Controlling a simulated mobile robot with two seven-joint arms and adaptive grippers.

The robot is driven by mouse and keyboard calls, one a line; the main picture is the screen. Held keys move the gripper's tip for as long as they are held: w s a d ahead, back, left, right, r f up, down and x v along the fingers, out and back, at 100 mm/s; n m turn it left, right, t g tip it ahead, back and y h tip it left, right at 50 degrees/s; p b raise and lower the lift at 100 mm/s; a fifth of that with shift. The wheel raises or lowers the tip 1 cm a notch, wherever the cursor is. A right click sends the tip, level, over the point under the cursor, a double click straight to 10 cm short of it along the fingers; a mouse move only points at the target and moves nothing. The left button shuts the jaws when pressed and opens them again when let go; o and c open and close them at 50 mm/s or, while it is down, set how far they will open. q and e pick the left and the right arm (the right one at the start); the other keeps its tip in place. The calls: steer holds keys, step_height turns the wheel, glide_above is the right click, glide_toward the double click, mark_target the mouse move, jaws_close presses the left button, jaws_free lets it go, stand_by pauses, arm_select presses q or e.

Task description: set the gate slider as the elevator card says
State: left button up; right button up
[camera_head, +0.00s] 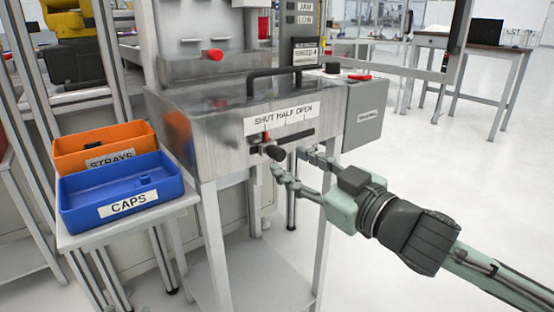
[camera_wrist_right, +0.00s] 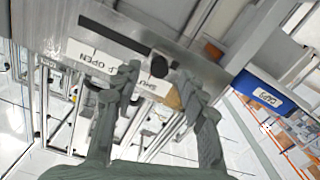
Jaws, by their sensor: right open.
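The gate slider's black knob (camera_head: 274,152) sticks out of a dark slot (camera_head: 296,137) on the front of a metal machine. A small red mark shows just above the knob's stem, near the SHUT end of the label (camera_head: 283,117), which reads SHUT HALF OPEN. The elevator card (camera_head: 305,52) is on the panel above; its lines are too small to read surely. My right gripper (camera_head: 290,162) is open, its fingertips just below and right of the knob. In the right wrist view the open fingers (camera_wrist_right: 158,92) point at the label and a dark round knob (camera_wrist_right: 158,66).
A black bar handle (camera_head: 288,72) stands above the slot. A grey box (camera_head: 366,115) with a red lever adjoins on the right. An orange STRAYS bin (camera_head: 80,146) and a blue CAPS bin (camera_head: 75,208) sit on a side table.

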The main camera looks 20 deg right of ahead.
mark_target(282, 156)
steer(key=shift+w+a+r, duration=0.15)
steer(key=shift+w+r, duration=0.05)
steer(key=shift+w, duration=0.35)
steer(key=x, duration=0.3)
steer(key=shift+w+f, duration=0.1)
steer(key=shift+w, duration=0.05)
arm_select(q)
steer(key=shift+a+f, duration=0.15)
steer(key=shift+f, duration=0.1)
arm_select(e)
steer(key=shift+w+a+f, duration=0.1)
steer(key=shift+w+a, duration=0.2)
steer(key=shift+w, duration=0.2)
steer(key=shift+c, duration=0.6)
jaws_close()
